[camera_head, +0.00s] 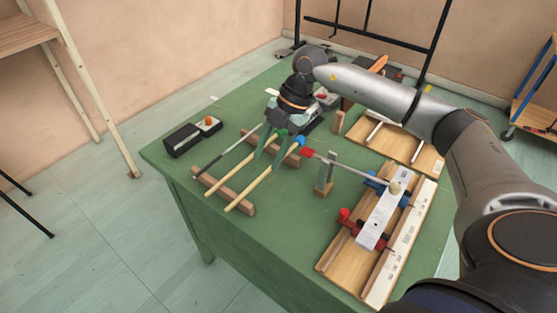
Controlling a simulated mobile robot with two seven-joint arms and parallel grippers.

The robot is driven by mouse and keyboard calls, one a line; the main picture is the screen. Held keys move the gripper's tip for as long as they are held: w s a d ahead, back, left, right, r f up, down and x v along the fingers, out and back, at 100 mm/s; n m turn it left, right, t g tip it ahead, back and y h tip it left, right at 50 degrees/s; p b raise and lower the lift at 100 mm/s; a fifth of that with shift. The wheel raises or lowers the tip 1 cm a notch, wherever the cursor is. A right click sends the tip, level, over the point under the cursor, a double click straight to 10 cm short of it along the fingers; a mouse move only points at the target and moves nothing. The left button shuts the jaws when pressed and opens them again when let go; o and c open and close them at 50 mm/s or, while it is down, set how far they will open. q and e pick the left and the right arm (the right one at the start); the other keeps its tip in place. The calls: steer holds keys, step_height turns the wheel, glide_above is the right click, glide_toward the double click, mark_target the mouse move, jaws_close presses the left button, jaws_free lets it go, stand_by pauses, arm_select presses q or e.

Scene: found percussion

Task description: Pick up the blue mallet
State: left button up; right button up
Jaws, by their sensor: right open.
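The blue mallet has a blue head (299,141) and a pale wooden stick (242,196). It lies slanting across wooden rest bars (240,203) on the green table. Beside it on the left lies a similar mallet with a green head (281,132). My right gripper (265,160) comes down from the far side, open and empty, with its fingers over the two sticks near the heads. I cannot tell whether the fingers touch or straddle the blue mallet's stick. My left gripper is out of view.
A grey rod (228,151) lies left of the mallets. A red-headed stick (345,166) leans right, by a small wooden stand (325,181). A wooden board with a white bar and clamps (335,255) fills the right side. The front-left table is clear.

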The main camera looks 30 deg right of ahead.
mark_target(259, 179)
steer(key=shift+x, duration=3)
steer(key=shift+s+d, duration=0.1)
steer(key=shift+s, duration=0.05)
jaws_close()
